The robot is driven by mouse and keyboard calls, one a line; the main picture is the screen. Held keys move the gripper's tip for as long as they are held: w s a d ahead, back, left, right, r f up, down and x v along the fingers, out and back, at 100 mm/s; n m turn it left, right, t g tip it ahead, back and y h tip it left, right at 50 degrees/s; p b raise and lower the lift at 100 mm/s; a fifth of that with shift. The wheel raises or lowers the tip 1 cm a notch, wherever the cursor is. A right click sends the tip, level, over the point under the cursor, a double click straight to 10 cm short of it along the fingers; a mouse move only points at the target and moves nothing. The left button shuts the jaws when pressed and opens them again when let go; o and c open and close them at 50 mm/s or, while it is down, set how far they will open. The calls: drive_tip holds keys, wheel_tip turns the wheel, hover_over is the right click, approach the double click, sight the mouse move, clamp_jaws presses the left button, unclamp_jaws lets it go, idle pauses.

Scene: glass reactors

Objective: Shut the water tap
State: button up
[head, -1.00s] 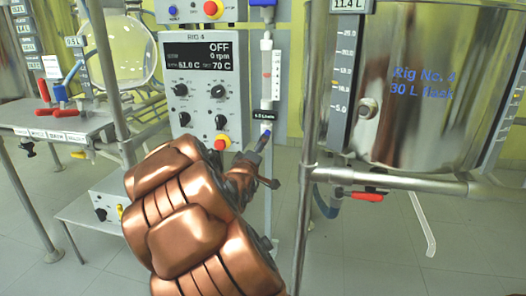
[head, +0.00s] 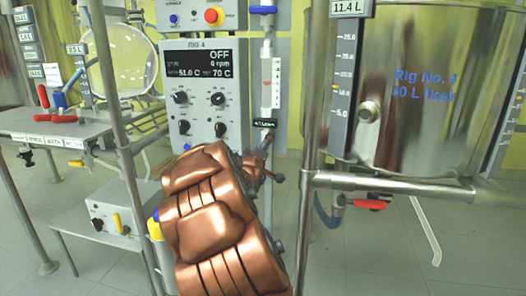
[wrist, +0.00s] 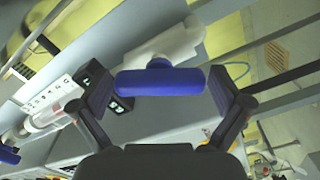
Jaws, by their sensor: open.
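A blue bar-shaped tap handle (wrist: 160,82) lies level across the middle of the wrist view, on a short blue stem at a white fitting (wrist: 165,45). My gripper (wrist: 162,92) is open, with one dark finger near each end of the handle. I cannot tell if either finger touches it. In the head view my gripper (head: 268,150) is at the lower end of the upright flow tube (head: 267,80), just below a small black display (head: 264,123) whose digits are blurred. The tap there is mostly hidden by my gripper and copper-coloured arm.
Another blue handle (head: 263,10) is at the tube's top. The control box (head: 206,90) stands left, reading OFF. A steel post (head: 310,120) and a large steel vessel (head: 420,90) stand right. A red-handled valve (head: 369,204) sits below the vessel rail. Floor is open at lower right.

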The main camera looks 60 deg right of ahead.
drive_tip(key=shift+c, duration=0.2)
drive_tip(key=c, duration=0.9)
drive_tip(key=shift+p, duration=0.45)
drive_tip(key=shift+r+m+p, duration=0.15)
drive_tip(key=shift+m+p, duration=0.95)
drive_tip(key=shift+p, duration=0.05)
drive_tip(key=m+p, duration=0.4)
drive_tip(key=m, duration=0.2)
drive_tip(key=shift+m, duration=0.4)
drive_tip(key=shift+f+m+p, duration=0.2)
drive_tip(key=shift+m+p, duration=0.25)
drive_tip(key=shift+m, duration=1.15)
